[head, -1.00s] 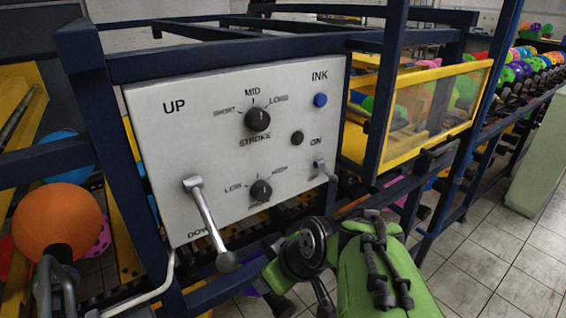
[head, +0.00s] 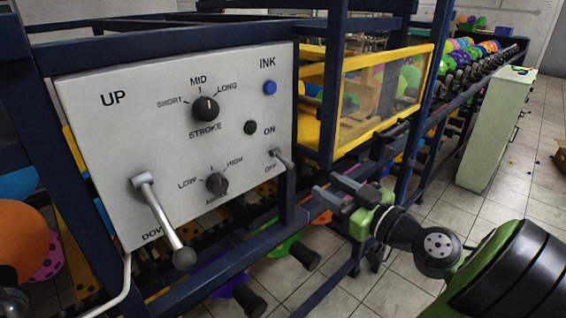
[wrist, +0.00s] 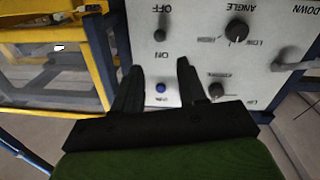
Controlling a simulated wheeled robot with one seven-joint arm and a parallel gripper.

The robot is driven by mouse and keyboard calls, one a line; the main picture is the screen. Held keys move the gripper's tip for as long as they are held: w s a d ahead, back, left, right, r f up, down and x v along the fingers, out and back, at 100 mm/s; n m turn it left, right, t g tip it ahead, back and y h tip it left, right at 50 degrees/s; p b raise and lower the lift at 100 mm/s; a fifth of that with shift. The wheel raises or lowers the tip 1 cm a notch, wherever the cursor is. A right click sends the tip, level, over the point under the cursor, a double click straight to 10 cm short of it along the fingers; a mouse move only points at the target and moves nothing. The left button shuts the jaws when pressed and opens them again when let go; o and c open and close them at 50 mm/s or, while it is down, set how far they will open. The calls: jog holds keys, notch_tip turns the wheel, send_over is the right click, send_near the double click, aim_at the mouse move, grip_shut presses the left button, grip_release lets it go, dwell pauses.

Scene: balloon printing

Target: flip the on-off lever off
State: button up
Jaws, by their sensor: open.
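The on-off lever (head: 283,160) is a small grey metal lever at the lower right of the white control panel (head: 110,150). It sticks out between the ON label above and the OFF label below; I cannot tell which position it is set to. In the wrist view the panel appears upside down, and the lever (wrist: 160,35) shows as a dark knob by the OFF label. My gripper (head: 331,191) is open and empty, right of the lever and a little lower, apart from it. Its fingers (wrist: 158,88) point toward the panel in the wrist view, with the blue button between them.
A large UP/DOWN lever (head: 164,222) hangs from the panel's left side. Stroke (head: 206,108) and angle (head: 217,184) knobs, a blue button (head: 270,88) and a dark button (head: 251,127) share the panel. A yellow-framed guard (head: 375,105) and dark blue frame bars stand to the right.

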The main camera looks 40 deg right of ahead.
aim_at(289, 165)
jog(key=w, duration=1.5)
jog(key=shift+d, duration=0.2)
jog(key=shift+s, duration=0.1)
jog(key=shift+f, duration=0.1)
grip_shut()
